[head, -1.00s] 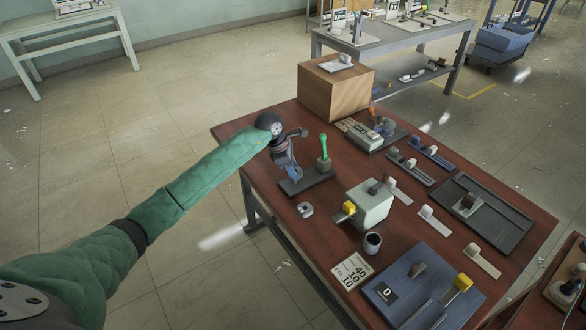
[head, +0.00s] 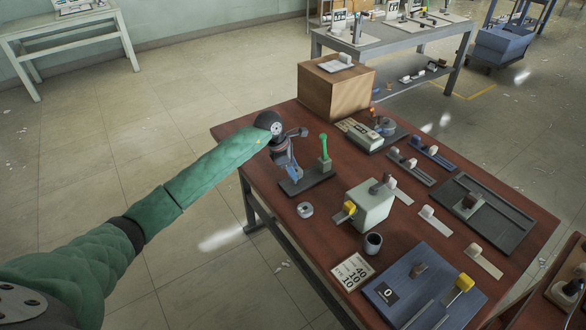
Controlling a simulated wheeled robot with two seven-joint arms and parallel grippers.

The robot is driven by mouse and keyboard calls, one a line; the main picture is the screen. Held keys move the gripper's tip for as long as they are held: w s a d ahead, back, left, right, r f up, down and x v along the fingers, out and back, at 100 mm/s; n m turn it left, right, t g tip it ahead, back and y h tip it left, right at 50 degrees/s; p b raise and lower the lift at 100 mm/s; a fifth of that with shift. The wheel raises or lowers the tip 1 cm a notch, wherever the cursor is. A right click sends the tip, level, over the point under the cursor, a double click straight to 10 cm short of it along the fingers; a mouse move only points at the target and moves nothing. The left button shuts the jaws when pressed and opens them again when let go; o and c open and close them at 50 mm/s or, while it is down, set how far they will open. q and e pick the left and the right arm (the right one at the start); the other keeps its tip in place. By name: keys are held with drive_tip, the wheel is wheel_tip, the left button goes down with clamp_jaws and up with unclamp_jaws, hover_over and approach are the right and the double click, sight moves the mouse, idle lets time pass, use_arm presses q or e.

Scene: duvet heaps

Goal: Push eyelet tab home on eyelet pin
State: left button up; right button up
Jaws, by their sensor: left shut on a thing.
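My left gripper (head: 290,172) reaches in from the left, pointing down over the left end of a dark base plate (head: 318,180). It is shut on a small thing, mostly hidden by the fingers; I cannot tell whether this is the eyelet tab. A small block with an upright green peg (head: 324,147) stands on the same plate, just right of the gripper and apart from it. The eyelet pin cannot be made out for certain at this size. Whether the held thing touches the plate cannot be told. My right gripper is not in view.
A grey ring (head: 305,209) lies in front of the plate. A pale green box (head: 371,206) with a yellow knob, a dark cup (head: 372,243) and a blue panel (head: 410,270) stand nearer. A wooden box (head: 335,92) is behind. The brown table's left edge is close to the gripper.

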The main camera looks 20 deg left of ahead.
sight(293, 183)
use_arm(q)
drive_tip(key=shift+f+b, duration=1.65)
drive_tip(key=shift+f, duration=0.35)
drive_tip(key=o, duration=1)
drive_tip(key=shift+o, duration=0.2)
drive_tip(key=b+v, duration=0.2)
drive_tip(key=v, duration=0.5)
drive_tip(key=shift+r, duration=0.35)
drive_tip(key=shift+s+a, duration=0.15)
